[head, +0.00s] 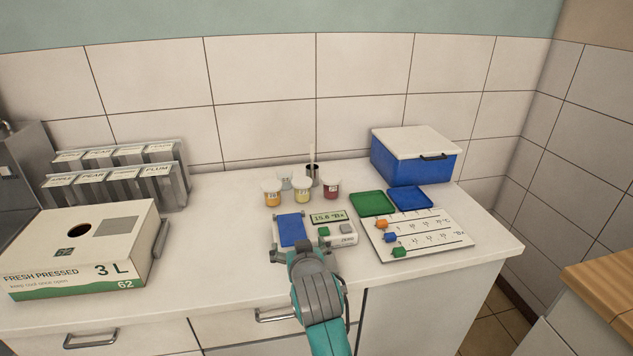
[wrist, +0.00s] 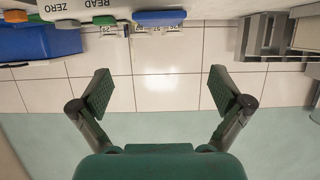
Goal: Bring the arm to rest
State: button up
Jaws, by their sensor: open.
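My gripper (head: 302,250) is at the front of the white counter (head: 230,259), just in front of a small meter (head: 335,230) with a blue pad and a green display reading about 15.6. In the wrist view my gripper (wrist: 162,90) has its two green-padded fingers spread wide, with only tiled wall between them. It is open and empty. My arm reaches in from the lower edge of the head view. Whether the fingers touch the counter or the meter cannot be told.
A juice box (head: 82,250) and labelled grey dispensers (head: 120,176) stand at left. Small cups (head: 303,192) stand behind the meter. Green (head: 372,203) and blue (head: 410,199) trays, a scale board (head: 425,232) with coloured pegs and a blue box (head: 414,160) are at right.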

jog(key=s+d+f, duration=1.4)
jog(key=s+f, duration=0.2)
jog(key=f, duration=0.1)
jog(key=s+d+f+m+t+h, duration=0.15)
jog(key=s+d, duration=0.25)
jog(key=s, duration=0.4)
jog(key=s+d+f+g, duration=0.15)
jog(key=s+d, duration=0.25)
jog(key=s, duration=0.5)
jog(key=s+d+r+m+t+h, duration=0.1)
jog(key=s+r, duration=0.3)
jog(key=s, duration=0.6)
jog(key=s+d+r+h, duration=0.1)
jog(key=s+d+r, duration=0.3)
jog(key=s, duration=0.7)
jog(key=shift+s+r+m+t, duration=0.15)
jog(key=shift+m+t, duration=0.2)
jog(key=shift+t, duration=0.05)
